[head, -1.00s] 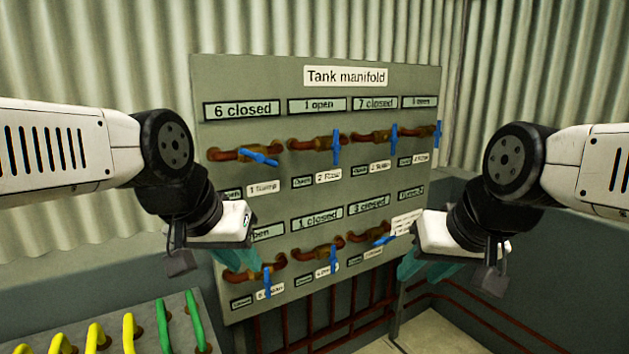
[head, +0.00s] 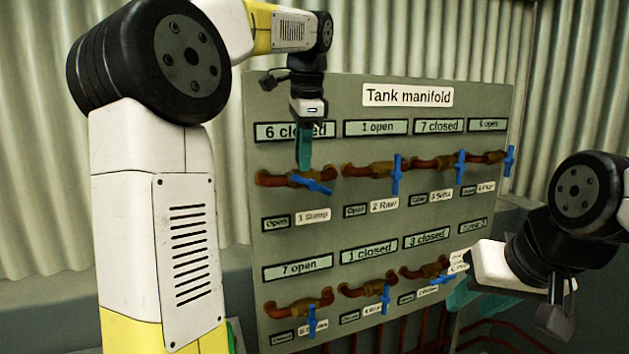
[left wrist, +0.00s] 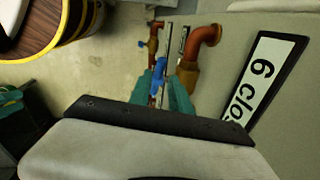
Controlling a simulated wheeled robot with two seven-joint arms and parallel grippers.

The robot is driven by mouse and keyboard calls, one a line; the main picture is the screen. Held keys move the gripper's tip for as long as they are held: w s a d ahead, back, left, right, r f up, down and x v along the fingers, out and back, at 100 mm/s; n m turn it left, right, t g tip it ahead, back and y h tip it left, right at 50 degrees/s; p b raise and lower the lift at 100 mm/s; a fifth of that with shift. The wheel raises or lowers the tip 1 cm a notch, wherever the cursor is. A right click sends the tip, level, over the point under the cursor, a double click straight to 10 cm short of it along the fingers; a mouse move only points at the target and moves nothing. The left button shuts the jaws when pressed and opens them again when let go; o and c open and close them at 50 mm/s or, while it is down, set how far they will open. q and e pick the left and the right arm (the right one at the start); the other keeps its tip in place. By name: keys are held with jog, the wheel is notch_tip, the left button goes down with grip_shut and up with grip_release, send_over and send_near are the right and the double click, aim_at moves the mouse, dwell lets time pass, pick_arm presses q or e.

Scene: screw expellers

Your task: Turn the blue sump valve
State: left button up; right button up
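The blue sump valve handle (head: 314,183) is at the upper left of the tank manifold panel, above the label "1 Sump" (head: 312,216). It points right and slightly down from its brass body. My left gripper (head: 304,158) comes down from above, its teal fingers by the handle's left end. In the left wrist view, the teal fingers (left wrist: 165,95) stand apart with a blue handle (left wrist: 159,70) showing between them; contact cannot be told. My right gripper (head: 472,300) is at the panel's lower right, away from the sump valve; its finger gap is unclear.
The tank manifold panel (head: 375,240) carries several more blue-handled valves, such as the "2" valve (head: 396,174) right of the sump valve. A plate reading "6 closed" (head: 295,130) is above the sump valve. Dark red pipes (head: 400,335) run below. Corrugated wall stands behind.

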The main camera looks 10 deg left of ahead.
aim_at(302, 181)
pick_arm(q)
jog(key=x, duration=0.6)
jog(key=shift+f, duration=0.25)
grip_shut()
